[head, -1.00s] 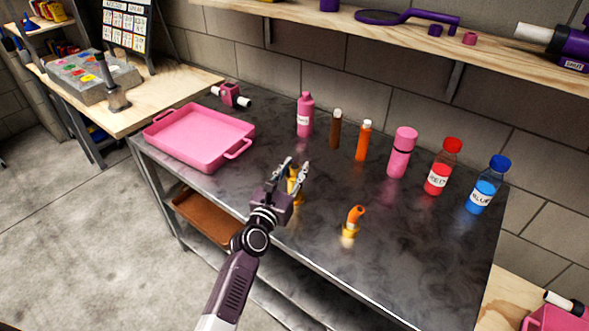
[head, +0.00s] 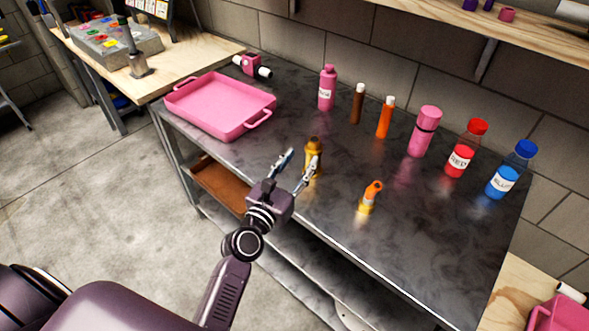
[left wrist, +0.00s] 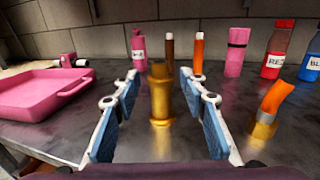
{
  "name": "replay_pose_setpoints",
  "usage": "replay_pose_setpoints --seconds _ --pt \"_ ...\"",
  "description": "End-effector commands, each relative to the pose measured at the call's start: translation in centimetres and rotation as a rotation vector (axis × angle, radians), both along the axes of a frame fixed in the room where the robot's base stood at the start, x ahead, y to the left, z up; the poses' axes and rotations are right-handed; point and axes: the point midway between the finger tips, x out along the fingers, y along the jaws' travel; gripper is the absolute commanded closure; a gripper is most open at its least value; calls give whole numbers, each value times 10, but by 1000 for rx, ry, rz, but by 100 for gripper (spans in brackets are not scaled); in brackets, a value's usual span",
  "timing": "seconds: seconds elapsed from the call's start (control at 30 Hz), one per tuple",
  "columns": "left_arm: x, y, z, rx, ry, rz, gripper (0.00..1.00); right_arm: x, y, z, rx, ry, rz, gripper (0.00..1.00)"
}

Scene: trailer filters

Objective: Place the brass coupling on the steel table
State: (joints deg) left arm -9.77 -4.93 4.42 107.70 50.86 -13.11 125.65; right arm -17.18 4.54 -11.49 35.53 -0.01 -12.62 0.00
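The brass coupling (head: 313,155) stands upright on the dark steel table (head: 420,245), near its front edge. In the left wrist view the coupling (left wrist: 160,95) is in the middle, beyond and between the finger pads, apart from both. My left gripper (head: 298,160) is open and empty, just in front of the coupling; its fingers also show in the left wrist view (left wrist: 162,112). My right gripper is not in view.
A pink tray (head: 222,128) lies at the table's left. An orange and brass fitting (head: 370,197) stands right of the coupling. Several bottles, such as the blue one (head: 502,183), line the back. The table front between the coupling and tray is clear.

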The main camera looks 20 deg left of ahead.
Motion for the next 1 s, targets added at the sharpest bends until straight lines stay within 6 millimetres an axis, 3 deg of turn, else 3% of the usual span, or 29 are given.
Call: replay_pose_setpoints --seconds 0.23,0.83,1.0 --pt "-25 2 0 -1 0 0 61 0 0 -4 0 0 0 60" --pt "-28 2 0 9 1 -4 61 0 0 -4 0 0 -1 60" --pt "-39 -19 -8 230 28 -88 61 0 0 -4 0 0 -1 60"
